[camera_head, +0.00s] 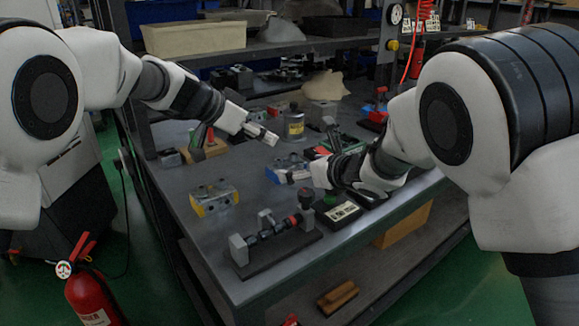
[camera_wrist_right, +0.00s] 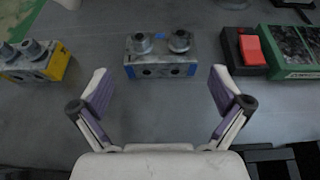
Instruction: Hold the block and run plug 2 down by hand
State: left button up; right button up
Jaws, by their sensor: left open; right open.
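A metal valve block with blue marks (camera_wrist_right: 160,70) lies on the bench, ahead of and between the spread fingers of my right gripper (camera_wrist_right: 161,88) in the right wrist view. Two round grey plugs stand on its top, left (camera_wrist_right: 139,43) and right (camera_wrist_right: 180,40); I cannot read which is plug 2. In the head view this block (camera_head: 284,174) is partly hidden by my right gripper (camera_head: 318,173). My right gripper is open and empty. A second block with yellow marks (camera_head: 213,197) stands nearer the left edge. My left gripper (camera_head: 267,137) is open, empty, above the bench behind the blue-marked block.
A clamp-like fixture on a dark base (camera_head: 273,240) sits at the front, with a small display box (camera_head: 343,213) beside it. A can (camera_head: 294,126) stands behind. A green case (camera_wrist_right: 290,45) lies right of the blue-marked block. Bare bench surrounds the yellow-marked block.

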aim_at(291, 153)
jog(key=x, duration=0.8)
jog(key=shift+w, duration=0.1)
jog(key=c, duration=1.2)
pick_arm(q)
jog(key=shift+o, duration=0.9)
pick_arm(e)
jog(key=shift+c, duration=0.2)
jog(key=shift+d, duration=0.1)
jog(key=shift+s+r, duration=0.15)
jog(key=shift+s, duration=0.05)
pick_arm(q)
jog(key=w+a+f+m+g+h, duration=0.2)
jog(key=a+f+m+h, duration=0.1)
jog(key=a+m+h, duration=0.15)
pick_arm(e)
jog(key=shift+w+a+f, duration=0.25)
jog(key=shift+a+f, duration=0.05)
pick_arm(q)
jog(key=shift+n, duration=0.45)
jog(key=x, duration=1.1)
jog(key=shift+d, duration=0.25)
pick_arm(e)
jog(key=shift+s+d+r, duration=0.1)
jog(key=shift+s+d, duration=0.05)
pick_arm(q)
grip_shut()
jog(key=shift+c, duration=0.9)
grip_release()
